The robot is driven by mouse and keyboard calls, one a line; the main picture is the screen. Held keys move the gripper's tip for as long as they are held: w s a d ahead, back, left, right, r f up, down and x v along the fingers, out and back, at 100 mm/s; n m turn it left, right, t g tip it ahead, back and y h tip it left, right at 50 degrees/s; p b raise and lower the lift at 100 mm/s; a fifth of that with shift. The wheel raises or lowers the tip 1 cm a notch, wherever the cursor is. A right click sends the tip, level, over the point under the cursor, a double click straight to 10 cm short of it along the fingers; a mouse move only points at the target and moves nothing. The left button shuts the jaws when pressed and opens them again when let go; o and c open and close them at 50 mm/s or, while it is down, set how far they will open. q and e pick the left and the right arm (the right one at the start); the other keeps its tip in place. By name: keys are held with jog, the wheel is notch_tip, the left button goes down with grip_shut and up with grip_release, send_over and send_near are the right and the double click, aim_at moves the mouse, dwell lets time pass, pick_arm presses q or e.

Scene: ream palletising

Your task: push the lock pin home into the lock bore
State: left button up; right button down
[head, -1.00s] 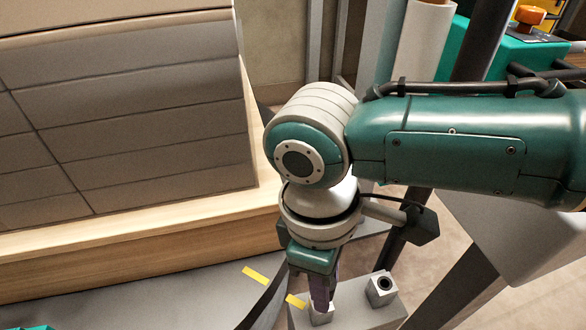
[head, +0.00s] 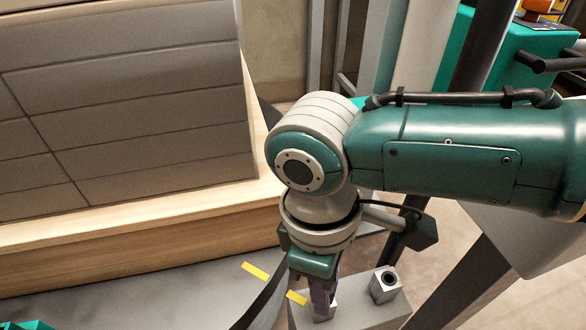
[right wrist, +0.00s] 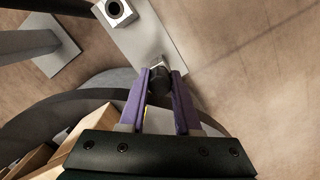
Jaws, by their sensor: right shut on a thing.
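My right gripper (head: 321,306) points down over a small grey block (head: 325,314) on a grey plate. In the right wrist view its purple fingers (right wrist: 160,88) are shut on a dark, round lock pin (right wrist: 160,77). The pin's far end is at the grey block (right wrist: 161,62); how deep it sits there is hidden. The pin is hidden behind the fingers in the head view. A second grey block (head: 385,284) with an open, dark-rimmed bore stands to the right, and it also shows in the right wrist view (right wrist: 115,11). My left gripper is not in view.
A large stack of grey-wrapped reams (head: 130,110) stands on a wooden base (head: 140,235) to the left. The grey plate (head: 365,315) carries both blocks. Yellow marks (head: 256,271) lie on the grey floor area. A teal machine (head: 510,55) stands back right.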

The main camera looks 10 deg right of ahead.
jog(key=shift+f, duration=0.2)
jog(key=c, duration=0.5)
grip_release()
jog(key=shift+r, duration=0.1)
jog(key=shift+r, duration=0.1)
jog(key=r+p, duration=0.1)
jog(key=r, duration=0.2)
jog(key=r+p, duration=0.4)
jog(key=r, duration=0.1)
jog(key=shift+w+a+r, duration=0.3)
jog(key=shift+w+a, duration=0.05)
jog(key=shift+a, duration=0.05)
jog(key=shift+r+p, duration=0.45)
jog(key=shift+r, duration=0.1)
jog(key=shift+a, duration=0.1)
